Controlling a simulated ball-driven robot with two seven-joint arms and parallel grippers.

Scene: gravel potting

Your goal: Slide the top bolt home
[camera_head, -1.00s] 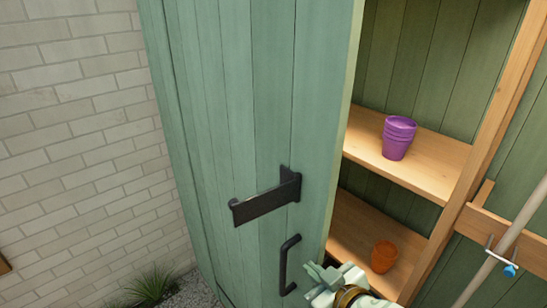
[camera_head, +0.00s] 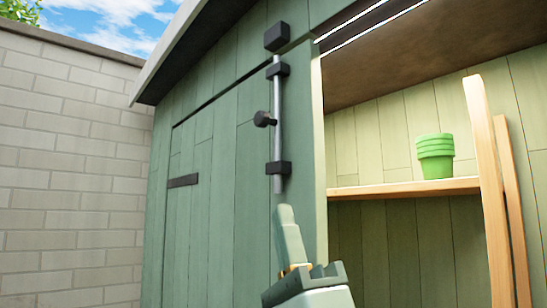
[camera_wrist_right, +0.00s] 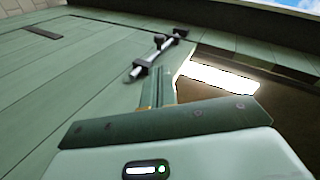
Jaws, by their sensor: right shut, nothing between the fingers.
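The top bolt (camera_head: 278,130) is a grey upright rod on the green door (camera_head: 222,190), near its right edge. Two dark guides hold it, and a dark knob (camera_head: 264,119) sticks out to the left between them. A dark keeper block (camera_head: 277,36) sits above, on the frame; whether the rod's tip enters it I cannot tell. My right gripper (camera_head: 286,215) is shut and empty, below the bolt's lower end and apart from the knob. In the right wrist view, the bolt (camera_wrist_right: 150,60) shows beyond my gripper's fingers (camera_wrist_right: 158,84). My left gripper is out of view.
Right of the door the shed is open, with green pots (camera_head: 435,155) on a wooden shelf (camera_head: 405,188) and wooden posts (camera_head: 488,190) beside it. A roof edge (camera_head: 190,45) overhangs the door. A brick wall (camera_head: 70,180) stands at left.

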